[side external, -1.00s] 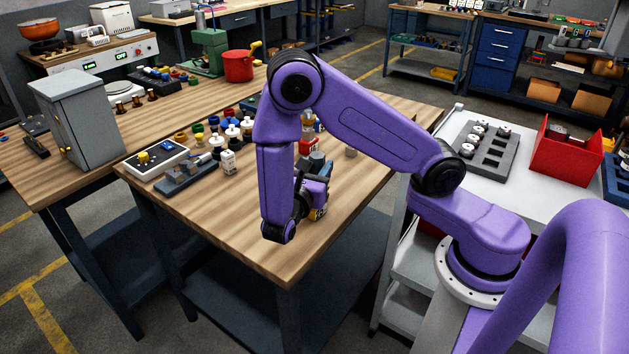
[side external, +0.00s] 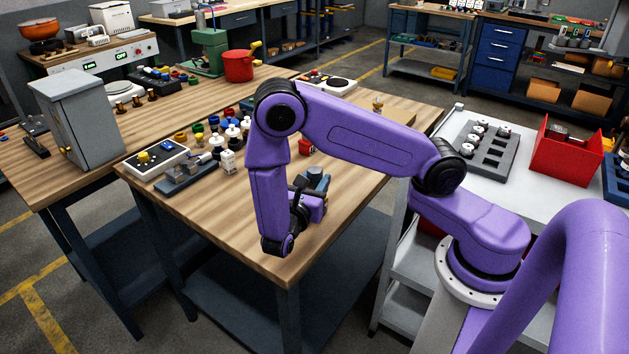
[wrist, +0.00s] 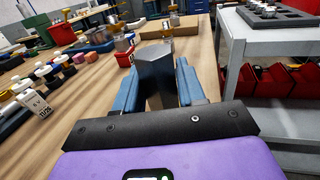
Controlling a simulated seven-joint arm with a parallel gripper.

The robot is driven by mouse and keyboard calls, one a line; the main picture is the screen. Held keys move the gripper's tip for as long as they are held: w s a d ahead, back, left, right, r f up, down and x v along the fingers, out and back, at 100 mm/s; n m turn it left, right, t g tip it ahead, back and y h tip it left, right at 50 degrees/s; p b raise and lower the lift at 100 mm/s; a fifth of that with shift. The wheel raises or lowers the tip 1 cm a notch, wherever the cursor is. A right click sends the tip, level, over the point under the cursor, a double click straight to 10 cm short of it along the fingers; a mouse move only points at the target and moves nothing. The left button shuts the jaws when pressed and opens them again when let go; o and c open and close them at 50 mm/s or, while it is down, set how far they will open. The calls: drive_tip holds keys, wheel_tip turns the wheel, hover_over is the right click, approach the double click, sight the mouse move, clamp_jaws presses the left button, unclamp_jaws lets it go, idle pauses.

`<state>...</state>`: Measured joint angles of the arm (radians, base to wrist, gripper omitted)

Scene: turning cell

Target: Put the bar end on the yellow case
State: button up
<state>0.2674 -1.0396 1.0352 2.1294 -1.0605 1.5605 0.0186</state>
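The bar end is a dark grey faceted block. It stands between the two blue fingers of my gripper (wrist: 158,92) in the wrist view, where the bar end (wrist: 155,66) appears held upright, with a finger against each side. In the side external view the bar end (side external: 317,177) shows just beyond my gripper (side external: 313,190), over the near part of the wooden bench. My arm partly covers the fingers there. I cannot pick out the yellow case in the current frames; my arm may hide it.
The bench's wooden top (side external: 240,215) is bare left of my gripper. Several small bottles and knobs (side external: 228,140) stand farther back, with a control box (side external: 155,160) and a red block (side external: 305,147). A white cart (side external: 485,190) stands to the right.

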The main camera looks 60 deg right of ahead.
drive_tip(key=o, duration=0.4)
drive_tip(key=shift+c, duration=0.2)
drive_tip(key=shift+a+r, duration=0.15)
drive_tip(key=shift+a, duration=0.1)
drive_tip(key=v, duration=1.1)
drive_tip(key=shift+s+a, duration=0.1)
drive_tip(key=shift+a, duration=0.15)
drive_tip(key=s+d+r+m+g+y, duration=0.1)
drive_tip(key=s+r+m+y, duration=0.3)
drive_tip(key=s+y, duration=0.5)
drive_tip(key=s+d+r+m+g+y, duration=0.2)
drive_tip(key=s+r+m+g+y, duration=0.1)
drive_tip(key=s+y, duration=0.5)
drive_tip(key=shift+s+d+r+m+y, duration=0.25)
drive_tip(key=shift+s+r+m+y, duration=0.15)
drive_tip(key=shift+s+r+m, duration=0.5)
